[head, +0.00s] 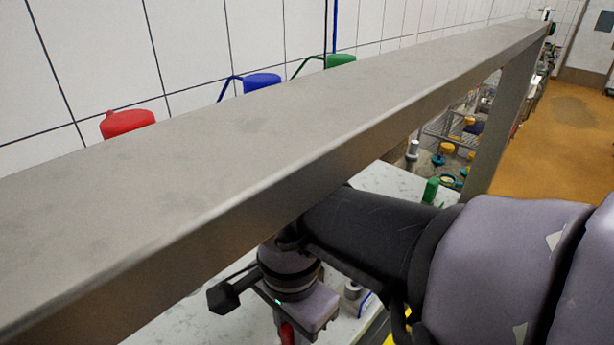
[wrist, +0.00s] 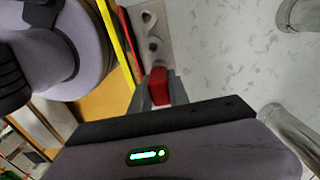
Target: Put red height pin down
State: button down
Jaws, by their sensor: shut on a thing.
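My gripper (wrist: 159,100) is shut on the red height pin (wrist: 159,86) in the wrist view. The pin shows as a red block between the two grey fingers. A grey block with holes (wrist: 139,18) lies just beyond the pin, near the counter edge. I cannot tell whether the pin touches it. In the head view, my wrist hangs below the steel beam, and a bit of the red pin (head: 287,334) shows at the bottom edge. The fingers are mostly out of that picture.
A long steel beam (head: 250,130) crosses above the arm and hides much of the pale counter (head: 385,182). Red (head: 127,123), blue (head: 262,83) and green (head: 340,61) capped items stand behind it. A green cylinder (head: 431,190) stands on the counter. Grey objects (wrist: 298,15) lie at right in the wrist view.

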jog(key=c, duration=1.5)
grip_release()
jog(key=shift+o, duration=1.2)
jog(key=shift+s+a, duration=0.15)
